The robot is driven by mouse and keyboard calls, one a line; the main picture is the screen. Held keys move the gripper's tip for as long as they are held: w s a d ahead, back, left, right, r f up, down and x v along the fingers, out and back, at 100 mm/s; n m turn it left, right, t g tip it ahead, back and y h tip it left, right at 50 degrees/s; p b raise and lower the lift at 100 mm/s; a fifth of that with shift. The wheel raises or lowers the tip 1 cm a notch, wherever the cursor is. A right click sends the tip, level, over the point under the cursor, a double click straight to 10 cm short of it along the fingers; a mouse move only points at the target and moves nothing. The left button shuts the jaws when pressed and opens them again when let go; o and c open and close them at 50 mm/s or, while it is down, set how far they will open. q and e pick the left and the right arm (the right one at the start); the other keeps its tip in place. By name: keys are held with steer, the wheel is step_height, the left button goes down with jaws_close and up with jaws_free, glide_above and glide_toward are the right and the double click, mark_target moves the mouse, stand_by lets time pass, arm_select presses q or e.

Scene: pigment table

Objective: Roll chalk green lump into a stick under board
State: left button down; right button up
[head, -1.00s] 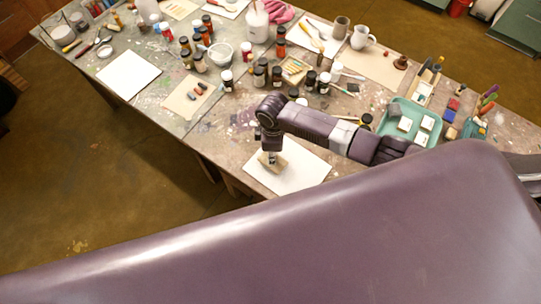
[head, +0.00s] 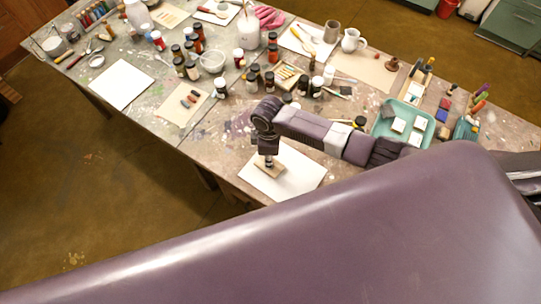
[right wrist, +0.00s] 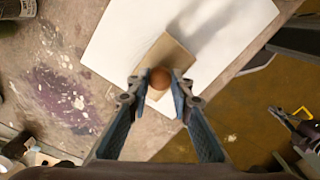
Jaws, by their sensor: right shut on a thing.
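My right gripper (right wrist: 159,82) is shut on the round brown knob (right wrist: 160,77) of a small tan board (right wrist: 176,54). In the head view the board (head: 264,175) is low over a white sheet (head: 299,178) at the table's near edge, with my right gripper (head: 268,161) above it. I cannot tell whether the board touches what is under it. The sheet also shows in the right wrist view (right wrist: 110,38). No chalk green lump shows; anything beneath the board is hidden.
Several pigment jars (head: 270,80) stand behind my right arm. A teal tray (head: 380,128) with white blocks stands to the right. Another white sheet (head: 121,85) lies bare at far left.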

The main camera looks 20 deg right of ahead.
steer(key=shift+s+a, duration=0.6)
steer(key=shift+a, duration=0.3)
steer(key=shift+s+a, duration=0.55)
steer(key=shift+a, duration=0.3)
steer(key=shift+w+d, duration=0.5)
steer(key=shift+d, duration=0.3)
steer(key=shift+w+d, duration=0.5)
steer(key=shift+d, duration=0.25)
steer(key=shift+w+d, duration=0.5)
steer(key=shift+d, duration=0.3)
steer(key=shift+s+a, duration=0.4)
steer(key=shift+a, duration=0.2)
steer(key=shift+s+a, duration=0.35)
steer(key=shift+a, duration=0.25)
steer(key=shift+r, duration=4)
steer(key=shift+w, duration=0.1)
